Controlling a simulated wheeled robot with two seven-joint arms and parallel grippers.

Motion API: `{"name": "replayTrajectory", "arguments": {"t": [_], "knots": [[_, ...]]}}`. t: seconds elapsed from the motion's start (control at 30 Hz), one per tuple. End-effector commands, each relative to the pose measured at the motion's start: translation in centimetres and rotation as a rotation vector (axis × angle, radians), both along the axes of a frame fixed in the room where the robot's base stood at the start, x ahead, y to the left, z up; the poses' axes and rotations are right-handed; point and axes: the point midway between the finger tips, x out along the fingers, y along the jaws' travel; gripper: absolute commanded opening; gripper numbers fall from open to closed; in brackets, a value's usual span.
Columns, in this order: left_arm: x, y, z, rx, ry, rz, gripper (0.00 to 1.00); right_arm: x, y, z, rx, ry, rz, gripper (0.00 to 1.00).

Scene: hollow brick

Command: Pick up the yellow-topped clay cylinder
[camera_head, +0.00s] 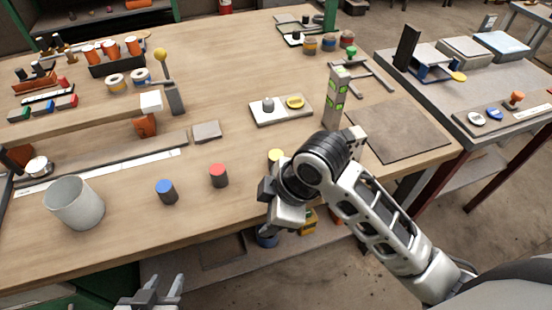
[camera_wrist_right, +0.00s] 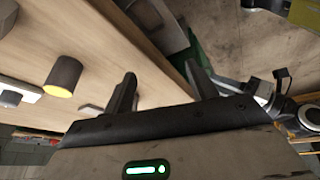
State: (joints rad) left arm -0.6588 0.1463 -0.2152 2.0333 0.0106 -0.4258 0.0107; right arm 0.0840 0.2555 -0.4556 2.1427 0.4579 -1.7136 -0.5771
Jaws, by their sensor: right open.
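The yellow-topped clay cylinder (camera_head: 276,157) stands on the wooden table, its lower part hidden by my right arm in the head view. In the right wrist view the dark cylinder with its yellow end (camera_wrist_right: 63,78) is left of the fingers and apart from them. My right gripper (camera_head: 270,205) is at the table's front edge, nearer the robot than the cylinder. It also shows in the right wrist view (camera_wrist_right: 160,73), with its fingers apart and nothing between them. My left gripper (camera_head: 160,284) is at the bottom edge of the head view, its fingers apart and empty.
A red-topped cylinder (camera_head: 219,176) and a blue-topped cylinder (camera_head: 167,192) stand to the left. A white cup (camera_head: 75,203) is further left. Bare wood surrounds the cylinders.

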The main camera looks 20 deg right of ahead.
Motion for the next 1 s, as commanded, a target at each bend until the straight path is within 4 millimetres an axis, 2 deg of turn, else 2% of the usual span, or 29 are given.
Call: {"name": "replayTrajectory", "arguments": {"t": [0.03,0.13,0.3,0.43,0.6,0.7,0.77,1.0], "knots": [[0.1,0.0,0.0,0.001,-0.001,-0.001,0.36,1.9,0.6,1.1,-0.038,-0.034,0.141,0.58],[0.1,0.0,0.0,0.001,-0.001,0.000,0.36,4.5,1.2,3.0,-0.125,-0.068,0.436,0.58],[0.1,0.1,0.0,0.001,0.000,0.000,0.36,8.8,-0.4,7.2,-0.286,-0.077,0.849,0.58],[0.1,0.1,0.0,0.002,0.001,0.000,0.36,11.3,-2.6,10.8,-0.370,-0.055,1.056,0.58],[0.1,0.1,0.0,0.002,0.002,0.000,0.36,13.0,-4.7,14.3,-0.418,-0.028,1.197,0.58],[0.1,0.1,0.0,0.001,0.002,0.001,0.36,13.3,-5.2,14.9,-0.423,-0.020,1.231,0.58],[0.1,0.1,0.0,0.001,0.002,0.001,0.36,13.3,-5.3,14.5,-0.424,-0.017,1.239,0.58],[-0.2,0.1,-0.1,0.001,0.008,0.000,0.36,13.2,-5.4,9.6,-0.423,-0.016,1.241,0.58]]}}
